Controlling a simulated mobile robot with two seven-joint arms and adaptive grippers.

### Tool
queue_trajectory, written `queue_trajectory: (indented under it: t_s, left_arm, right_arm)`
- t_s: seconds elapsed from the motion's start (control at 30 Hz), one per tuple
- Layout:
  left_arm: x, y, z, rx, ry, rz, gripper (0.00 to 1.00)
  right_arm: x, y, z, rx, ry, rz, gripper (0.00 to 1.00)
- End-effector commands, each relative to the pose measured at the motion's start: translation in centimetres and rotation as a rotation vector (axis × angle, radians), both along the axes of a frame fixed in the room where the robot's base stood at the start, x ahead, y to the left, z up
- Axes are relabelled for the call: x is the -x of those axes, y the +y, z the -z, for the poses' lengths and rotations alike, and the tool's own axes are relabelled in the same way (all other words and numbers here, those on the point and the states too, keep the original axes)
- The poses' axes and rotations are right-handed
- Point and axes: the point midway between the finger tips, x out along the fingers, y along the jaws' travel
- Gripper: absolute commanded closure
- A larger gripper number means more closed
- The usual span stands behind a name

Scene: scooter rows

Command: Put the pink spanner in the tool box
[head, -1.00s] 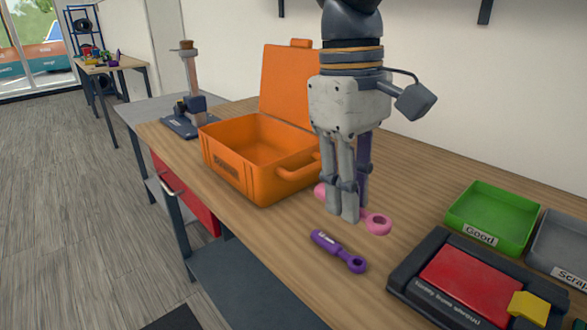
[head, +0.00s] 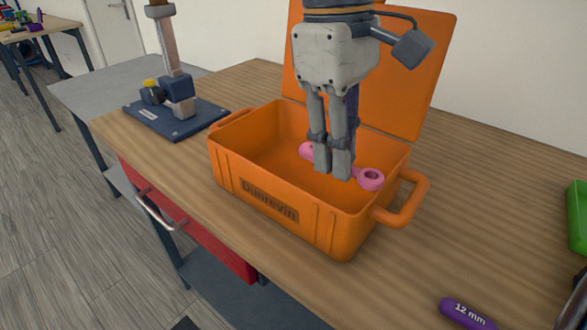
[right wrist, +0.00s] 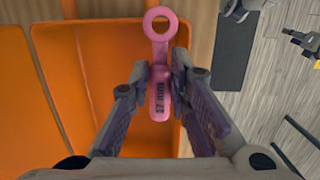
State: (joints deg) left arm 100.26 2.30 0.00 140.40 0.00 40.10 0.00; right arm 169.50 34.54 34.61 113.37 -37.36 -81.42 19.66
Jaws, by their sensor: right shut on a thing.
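The pink spanner (head: 369,179) is held in my right gripper (head: 334,172), which is shut around its handle. In the right wrist view the pink spanner (right wrist: 159,86) lies between the fingers (right wrist: 163,78), its ring end pointing away and "17 mm" on the handle. The orange tool box (head: 270,203) stands open on the workbench with its lid raised at the back. In the head view the spanner and fingertips are over the box's opening; I cannot tell how far they are above its floor.
A purple spanner (head: 466,315) marked "12 mm" lies on the bench (head: 490,220) at the front right. A green tray (head: 578,218) shows at the right edge. A press-like stand (head: 176,107) is left of the box. The box's handle (head: 405,203) sticks out to the right.

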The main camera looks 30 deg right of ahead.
Motion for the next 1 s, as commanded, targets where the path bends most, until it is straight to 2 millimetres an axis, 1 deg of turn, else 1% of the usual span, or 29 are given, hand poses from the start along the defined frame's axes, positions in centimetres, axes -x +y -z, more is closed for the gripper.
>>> queue_trajectory:
  t_s: [0.03,0.13,0.2,0.3,0.4,0.5,0.73,0.83,0.9,1.0]
  left_arm:
    - [0.0,0.0,0.0,0.000,0.002,0.000,0.60]
    - [0.3,0.0,0.3,0.001,0.013,0.000,0.60]
    - [0.1,0.0,0.1,0.000,0.005,0.000,0.60]
    - [0.0,0.0,0.0,0.000,0.000,0.000,0.60]
    - [0.0,0.0,0.1,0.000,0.002,0.000,0.60]
    - [0.1,0.0,0.1,0.000,0.003,0.000,0.60]
    - [0.1,0.0,0.1,0.000,0.004,0.000,0.60]
    - [0.0,0.0,0.0,0.000,0.001,0.000,0.60]
    - [-0.1,0.0,0.0,0.000,-0.002,0.000,0.60]
    - [0.0,0.0,0.0,0.000,-0.001,0.000,0.60]
  right_arm:
    - [-1.4,-0.3,0.6,0.014,0.000,0.007,1.00]
    - [-4.2,-0.9,2.0,0.014,0.001,0.006,1.00]
    - [-4.6,-0.9,2.4,0.011,0.016,0.004,1.00]
    - [-6.1,-1.3,2.6,0.015,-0.005,0.005,1.00]
    - [-7.8,-1.5,5.1,0.001,0.003,0.002,1.00]
    - [-9.4,-1.8,6.9,0.002,0.001,0.001,1.00]
    - [-11.0,-2.1,9.1,0.001,0.001,0.000,1.00]
    - [-10.8,-2.1,11.0,0.001,0.003,-0.002,1.00]
    - [-10.9,-2.1,11.7,0.002,-0.001,-0.001,1.00]
    - [-10.9,-2.1,11.7,0.002,-0.002,0.000,1.00]
